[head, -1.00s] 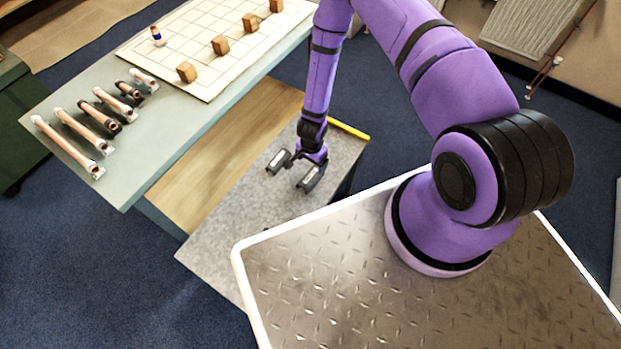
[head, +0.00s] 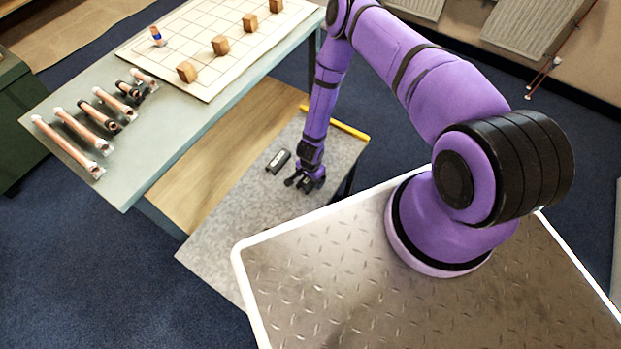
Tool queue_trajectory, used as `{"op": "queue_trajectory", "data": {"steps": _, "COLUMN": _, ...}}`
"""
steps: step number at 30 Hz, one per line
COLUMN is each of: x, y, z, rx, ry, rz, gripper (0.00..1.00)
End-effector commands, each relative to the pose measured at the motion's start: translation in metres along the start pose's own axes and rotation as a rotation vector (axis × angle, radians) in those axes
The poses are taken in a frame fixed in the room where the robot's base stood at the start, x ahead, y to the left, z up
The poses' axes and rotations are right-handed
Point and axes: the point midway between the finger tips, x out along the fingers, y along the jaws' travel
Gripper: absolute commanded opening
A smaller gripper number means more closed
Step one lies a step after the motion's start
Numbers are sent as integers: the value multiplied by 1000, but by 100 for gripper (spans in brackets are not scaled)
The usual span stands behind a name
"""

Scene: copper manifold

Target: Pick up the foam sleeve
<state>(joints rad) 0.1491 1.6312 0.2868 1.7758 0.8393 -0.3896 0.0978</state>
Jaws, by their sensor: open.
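A short dark piece with a pale grey face (head: 278,160), which looks like a foam sleeve, lies on the grey speckled lower surface. My gripper (head: 299,184) is low over that same surface, just right of and nearer than this piece, and apart from it. Its dark fingers point down and to the left and are open. Whether something dark lies between or under the fingers cannot be told, since the gripper covers that spot.
The grey lower surface (head: 225,235) has bare room at left, and a yellow strip (head: 348,130) marks its far edge. A higher table (head: 140,165) stands at left with several copper pipe pieces (head: 75,140). A gridded board (head: 205,75) there holds several wooden blocks (head: 220,45).

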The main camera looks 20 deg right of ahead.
Motion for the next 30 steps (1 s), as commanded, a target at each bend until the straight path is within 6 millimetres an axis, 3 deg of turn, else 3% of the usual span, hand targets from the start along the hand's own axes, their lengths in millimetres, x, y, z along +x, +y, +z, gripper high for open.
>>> {"op": "queue_trajectory", "data": {"steps": 10, "x": 5, "y": 0, "z": 0, "rx": -1, "ry": 0, "rz": 0, "gripper": 85}}
{"op": "queue_trajectory", "data": {"steps": 17, "x": 5, "y": 0, "z": 0, "rx": -1, "ry": 0, "rz": 0, "gripper": 34}}
{"op": "queue_trajectory", "data": {"steps": 30, "x": 0, "y": 0, "z": 0, "rx": -1, "ry": 0, "rz": 0, "gripper": 34}}
